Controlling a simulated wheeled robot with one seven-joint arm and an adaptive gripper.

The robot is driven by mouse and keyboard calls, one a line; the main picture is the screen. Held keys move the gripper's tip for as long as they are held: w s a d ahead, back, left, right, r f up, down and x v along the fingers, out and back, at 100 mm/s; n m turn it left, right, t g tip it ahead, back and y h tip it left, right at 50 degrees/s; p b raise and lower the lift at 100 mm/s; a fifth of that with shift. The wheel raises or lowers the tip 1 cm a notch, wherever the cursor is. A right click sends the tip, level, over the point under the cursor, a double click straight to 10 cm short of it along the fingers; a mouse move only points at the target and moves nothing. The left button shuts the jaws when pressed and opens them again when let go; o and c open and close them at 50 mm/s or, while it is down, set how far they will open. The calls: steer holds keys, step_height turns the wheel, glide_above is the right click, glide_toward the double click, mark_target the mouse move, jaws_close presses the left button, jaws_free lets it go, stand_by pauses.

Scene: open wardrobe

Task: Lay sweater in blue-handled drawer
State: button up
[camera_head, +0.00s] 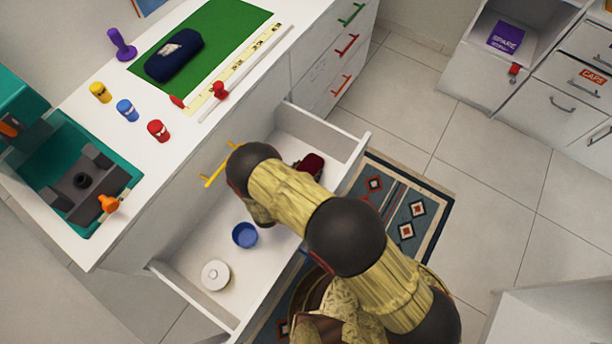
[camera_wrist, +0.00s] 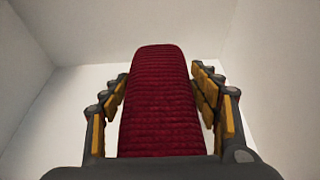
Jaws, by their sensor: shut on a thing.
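A dark red knitted sweater (camera_wrist: 158,105), rolled up, stands between the two fingers of my gripper (camera_wrist: 160,85) in the wrist view, with a finger against each side. White drawer walls rise behind it. In the head view part of the sweater (camera_head: 310,164) shows past my arm, inside or just above the far end of the open drawer (camera_head: 215,240). A small bit of blue (camera_head: 306,254) shows at the drawer's front, mostly hidden by my arm. I cannot tell whether the sweater touches the drawer floor.
The drawer also holds a blue cup (camera_head: 245,235) and a white round lidded thing (camera_head: 215,275) nearer its left end. A yellow handle (camera_head: 219,166) is on the cabinet front above. The counter bears several small items. A patterned rug (camera_head: 400,200) lies on the floor.

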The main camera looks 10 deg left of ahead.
steer(key=shift+f+b, duration=0.6)
steer(key=shift+f, duration=0.9)
steer(key=shift+f, duration=0.15)
steer(key=o, duration=1.2)
steer(key=shift+o, duration=0.4)
steer(key=shift+s+r, duration=0.15)
steer(key=shift+r, duration=0.05)
steer(key=p+v, duration=0.3)
steer(key=v, duration=0.8)
steer(key=shift+s+a+p, duration=0.2)
steer(key=shift+s+p, duration=0.1)
steer(key=shift+p, duration=0.1)
